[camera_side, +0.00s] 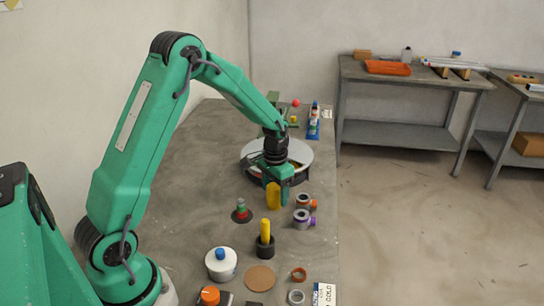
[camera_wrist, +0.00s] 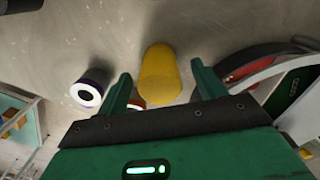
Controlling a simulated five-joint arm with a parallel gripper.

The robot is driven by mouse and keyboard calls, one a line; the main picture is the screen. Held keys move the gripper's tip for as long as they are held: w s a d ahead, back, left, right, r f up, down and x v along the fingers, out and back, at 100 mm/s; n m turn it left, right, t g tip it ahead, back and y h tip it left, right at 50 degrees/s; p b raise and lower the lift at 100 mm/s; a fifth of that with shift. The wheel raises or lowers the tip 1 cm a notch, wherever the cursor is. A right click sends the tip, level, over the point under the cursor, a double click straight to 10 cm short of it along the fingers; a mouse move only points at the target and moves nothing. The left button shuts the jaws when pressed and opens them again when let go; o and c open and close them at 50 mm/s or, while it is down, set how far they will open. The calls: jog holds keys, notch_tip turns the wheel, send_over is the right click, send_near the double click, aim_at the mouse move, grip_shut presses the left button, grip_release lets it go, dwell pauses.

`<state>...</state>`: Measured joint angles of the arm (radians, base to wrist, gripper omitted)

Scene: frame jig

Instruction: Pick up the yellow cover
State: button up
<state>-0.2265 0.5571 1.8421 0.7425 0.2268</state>
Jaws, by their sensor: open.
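The yellow cover (camera_side: 272,196) is a rounded upright piece on the grey table, just in front of the round white-rimmed turntable. In the wrist view the yellow cover (camera_wrist: 160,72) shows between the two green fingers, with a gap on each side. My gripper (camera_side: 279,197) is low beside it, fingers pointing down. In the wrist view my gripper (camera_wrist: 160,72) is open and holds nothing. Part of the far finger is hidden in the side view.
A red-green stacked piece (camera_side: 241,211) is to the left. A yellow peg in a black base (camera_side: 265,236) stands in front. The turntable (camera_side: 250,153) is behind.

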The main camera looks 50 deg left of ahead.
aim_at(276, 188)
jog(key=shift+f, duration=0.35)
jog(key=c, duration=1)
jog(key=shift+c, duration=0.2)
jog(key=shift+r, duration=0.8)
jog(key=r, duration=0.1)
jog(key=d+r, duration=0.1)
jog(key=r, duration=0.1)
jog(key=shift+s+r, duration=0.1)
jog(key=s+d+r, duration=0.3)
jog(key=d+r, duration=0.3)
jog(key=d, duration=0.4)
jog(key=shift+s, duration=0.2)
jog(key=shift+r, duration=0.25)
